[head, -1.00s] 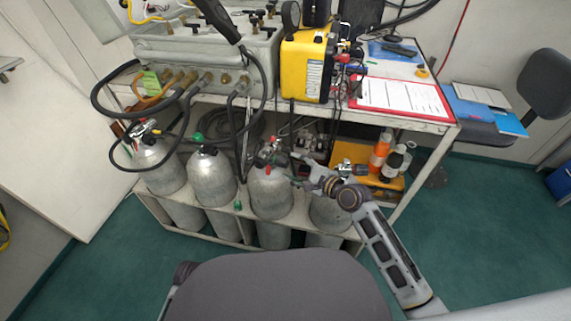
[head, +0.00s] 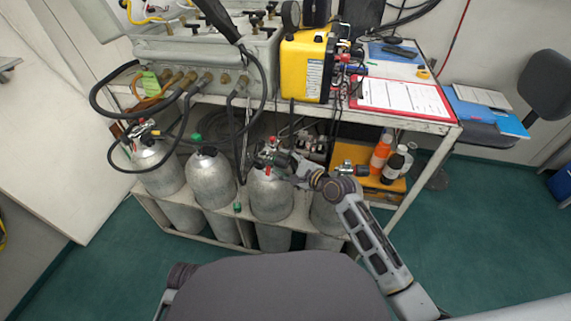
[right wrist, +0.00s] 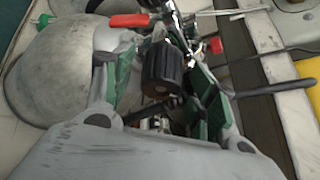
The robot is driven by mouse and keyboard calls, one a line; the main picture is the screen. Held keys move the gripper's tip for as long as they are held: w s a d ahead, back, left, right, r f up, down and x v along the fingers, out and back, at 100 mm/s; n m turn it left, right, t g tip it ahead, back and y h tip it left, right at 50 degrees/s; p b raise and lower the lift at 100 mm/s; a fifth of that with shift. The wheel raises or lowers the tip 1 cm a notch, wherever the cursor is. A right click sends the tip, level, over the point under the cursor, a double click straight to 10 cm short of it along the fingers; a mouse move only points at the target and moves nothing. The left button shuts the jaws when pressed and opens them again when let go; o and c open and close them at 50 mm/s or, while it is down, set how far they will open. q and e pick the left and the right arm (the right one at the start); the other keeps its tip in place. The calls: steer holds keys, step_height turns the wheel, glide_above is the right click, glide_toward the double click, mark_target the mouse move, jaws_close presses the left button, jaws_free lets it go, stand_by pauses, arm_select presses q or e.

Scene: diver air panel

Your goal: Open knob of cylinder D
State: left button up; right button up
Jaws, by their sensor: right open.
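Several grey gas cylinders stand in a row in the lower rack; I cannot read any letter marking cylinder D. My right gripper (head: 284,160) is at the valve on top of the third cylinder from the left (head: 271,194). In the right wrist view a black ribbed knob (right wrist: 161,70) sits between the green-padded fingers of the open right gripper (right wrist: 158,92). I see no clear grip on it. The cylinder's rounded shoulder (right wrist: 62,72) lies to the left. The rightmost cylinder (head: 326,213) is partly hidden by my right arm. My left gripper is not in view.
A red lever (right wrist: 129,20) and a small red knob (right wrist: 215,45) are close to the fingers. Hoses hang from the grey panel (head: 190,50). A yellow case (head: 305,66) and clipboard (head: 400,97) are above. Bottles (head: 381,153) stand right of the cylinders.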

steer(key=c, duration=1)
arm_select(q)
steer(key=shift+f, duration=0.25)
arm_select(e)
steer(key=shift+n+t, duration=0.3)
steer(key=shift+n, duration=0.1)
steer(key=shift+n+t, duration=0.5)
steer(key=shift+n, duration=0.4)
steer(key=shift+b, duration=0.3)
steer(key=shift+n+t+b, duration=0.4)
steer(key=shift+n+b, duration=0.05)
steer(key=shift+n, duration=0.25)
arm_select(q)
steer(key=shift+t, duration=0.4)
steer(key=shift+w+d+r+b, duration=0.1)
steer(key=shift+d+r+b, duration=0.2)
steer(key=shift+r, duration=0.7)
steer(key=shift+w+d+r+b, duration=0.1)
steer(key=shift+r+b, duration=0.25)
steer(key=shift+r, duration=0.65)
arm_select(e)
steer(key=shift+n+t, duration=0.4)
steer(key=shift+n, duration=0.4)
steer(key=shift+r, duration=0.1)
